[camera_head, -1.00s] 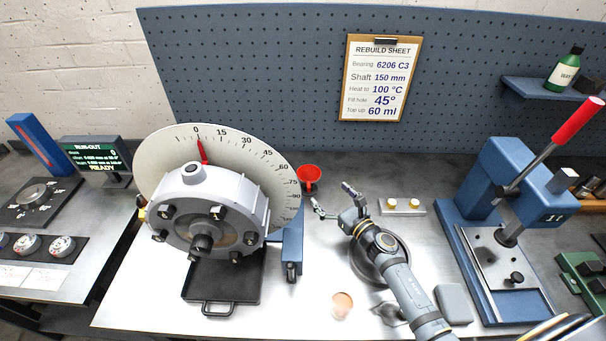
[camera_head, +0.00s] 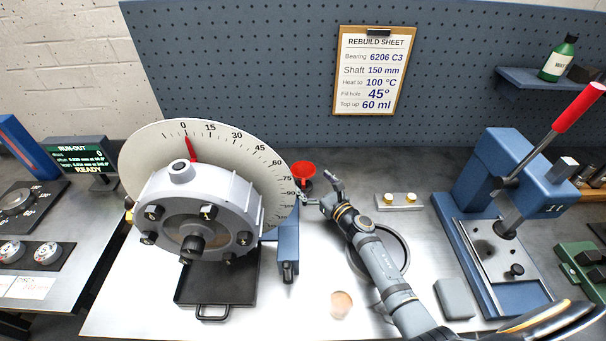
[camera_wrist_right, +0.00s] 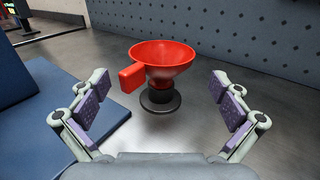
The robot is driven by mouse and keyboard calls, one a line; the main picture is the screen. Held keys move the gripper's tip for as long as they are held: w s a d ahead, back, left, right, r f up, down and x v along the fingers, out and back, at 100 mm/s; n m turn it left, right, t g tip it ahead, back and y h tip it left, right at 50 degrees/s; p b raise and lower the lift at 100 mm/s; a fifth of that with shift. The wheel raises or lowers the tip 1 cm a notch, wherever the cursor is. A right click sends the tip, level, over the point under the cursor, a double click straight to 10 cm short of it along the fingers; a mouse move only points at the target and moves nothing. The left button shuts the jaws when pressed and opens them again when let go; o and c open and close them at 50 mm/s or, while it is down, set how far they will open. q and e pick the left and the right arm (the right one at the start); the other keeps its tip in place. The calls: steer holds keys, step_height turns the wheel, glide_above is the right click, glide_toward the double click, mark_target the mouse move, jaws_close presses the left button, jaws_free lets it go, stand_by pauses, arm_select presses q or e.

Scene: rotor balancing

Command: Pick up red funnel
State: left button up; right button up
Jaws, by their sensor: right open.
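The red funnel (camera_head: 302,170) stands upright behind the right edge of the dial disc in the head view. In the right wrist view the funnel (camera_wrist_right: 165,58) shows a wide bowl and a red block-shaped tab at its left, and it sits on a small black round stand (camera_wrist_right: 160,98). My right gripper (camera_head: 318,187) is open just in front of the funnel. In the wrist view its two fingers (camera_wrist_right: 159,92) are spread to the left and right of the funnel, with nothing between the pads touching it. My left gripper is not in view.
The rotor housing (camera_head: 200,215) and dial disc (camera_head: 150,150) stand close left, with a blue bracket (camera_head: 289,245) beside them. A blue press (camera_head: 490,190) stands right. A small tray with knobs (camera_head: 400,201) and a beige cup (camera_head: 341,304) are on the bench.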

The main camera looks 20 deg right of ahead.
mark_target(303, 171)
steer(key=w, duration=0.1)
steer(key=r+p, duration=0.1)
steer(key=w, duration=0.1)
steer(key=shift+w+a+r, duration=0.25)
steer(key=shift+w+a, duration=0.05)
steer(key=shift+w+a+f, duration=0.2)
steer(key=shift+w, duration=0.4)
steer(key=shift+w+a+f, duration=0.2)
steer(key=shift+w, duration=0.35)
steer(key=shift+s+d+r, duration=0.1)
steer(key=shift+s+r, duration=0.05)
steer(key=c, duration=1)
